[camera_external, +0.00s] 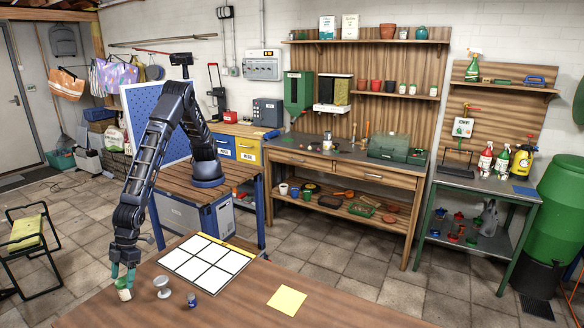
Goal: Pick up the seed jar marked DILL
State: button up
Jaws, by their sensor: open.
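A small pale jar with green on it (123,293) stands at the near left end of the brown wooden table (235,305). Its marking is too small to read, so I cannot tell whether it says DILL. My gripper (124,279) points down right at the top of this jar, with its open fingers at or around the upper part. The fingers hide some of the jar, and I cannot tell whether they touch it.
A grey stemmed object (162,287) and a small blue bottle (192,300) stand close to the right of the jar. A white grid board (206,259) lies behind them. A yellow square (287,299) lies farther right, with bare tabletop around it.

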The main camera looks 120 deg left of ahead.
aim_at(121, 300)
jog(key=shift+x, duration=2.35)
jog(key=shift+w+a+f, duration=0.1)
jog(key=shift+w+a, duration=0.05)
jog(key=shift+a, duration=0.05)
jog(key=c, duration=1.1)
